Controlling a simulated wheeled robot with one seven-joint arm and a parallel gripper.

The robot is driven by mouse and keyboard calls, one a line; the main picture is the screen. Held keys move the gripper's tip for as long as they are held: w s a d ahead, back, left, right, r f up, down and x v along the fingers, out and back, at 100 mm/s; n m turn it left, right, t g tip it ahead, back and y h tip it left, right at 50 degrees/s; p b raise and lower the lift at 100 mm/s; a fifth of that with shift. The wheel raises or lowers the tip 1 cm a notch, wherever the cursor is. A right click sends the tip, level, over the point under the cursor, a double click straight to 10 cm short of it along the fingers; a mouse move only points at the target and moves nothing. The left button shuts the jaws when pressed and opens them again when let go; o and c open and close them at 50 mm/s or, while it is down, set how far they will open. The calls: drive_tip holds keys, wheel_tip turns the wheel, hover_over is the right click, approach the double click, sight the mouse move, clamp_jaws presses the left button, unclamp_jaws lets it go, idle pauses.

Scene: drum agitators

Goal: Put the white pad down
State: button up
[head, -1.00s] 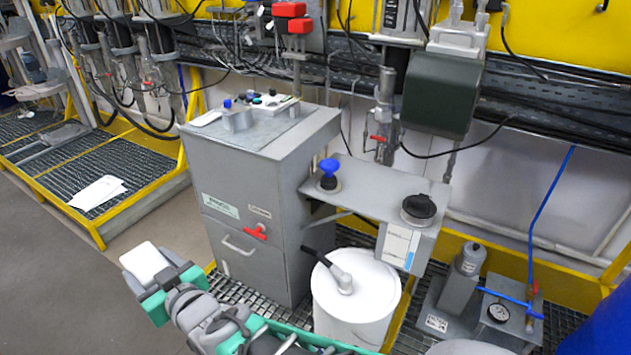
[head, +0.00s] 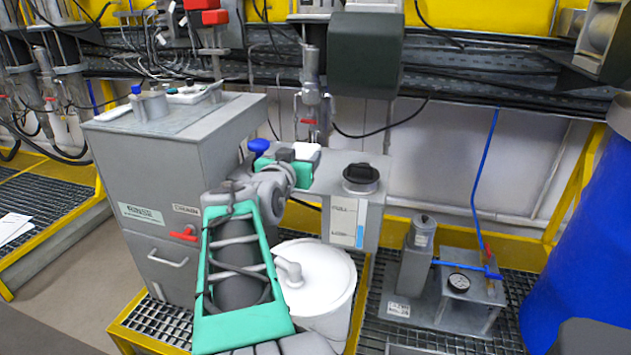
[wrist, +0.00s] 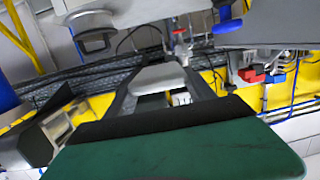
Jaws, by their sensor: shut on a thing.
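In the wrist view the pad (wrist: 160,77) shows pale between the two dark fingers of my gripper (wrist: 163,90). In the head view the pad appears between the blue knob (head: 259,147) and the black cap (head: 360,177). I cannot tell whether it touches the shelf or hangs above it. My arm hides part of the shelf's left end and the cabinet side.
A grey cabinet (head: 175,160) stands left, with bottles and small items on top. A white drum (head: 318,278) stands below the shelf. A dark green box (head: 365,55) hangs above behind. A pump with a gauge (head: 455,285) and a blue barrel (head: 585,250) are on the right.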

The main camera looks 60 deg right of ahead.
drive_tip(key=shift+s+d+f+m+g, duration=0.15)
drive_tip(key=shift+s+d+g, duration=0.05)
drive_tip(key=shift+s+d, duration=0.25)
drive_tip(key=shift+s+d+f+m+g, duration=0.1)
drive_tip(key=shift+s+d+m+g, duration=0.1)
drive_tip(key=shift+s+d, duration=0.2)
drive_tip(key=w+d+f, duration=0.2)
drive_tip(key=d+f, duration=0.1)
drive_tip(key=w+d+f, duration=0.2)
drive_tip(key=d, duration=0.2)
drive_tip(key=w+d+f+b, duration=0.1)
drive_tip(key=w+d+f, duration=0.1)
drive_tip(key=d+f, duration=0.1)
drive_tip(key=shift+d+f, duration=0.35)
drive_tip(key=shift+d, duration=0.3)
drive_tip(key=shift+d+f, duration=0.2)
drive_tip(key=shift+f, duration=0.1)
drive_tip(key=shift+w+f+b, duration=0.1)
drive_tip(key=shift+f+b, duration=0.5)
drive_tip(key=shift+f, duration=1.25)
drive_tip(key=o, duration=1.3)
drive_tip(key=shift+r, duration=0.1)
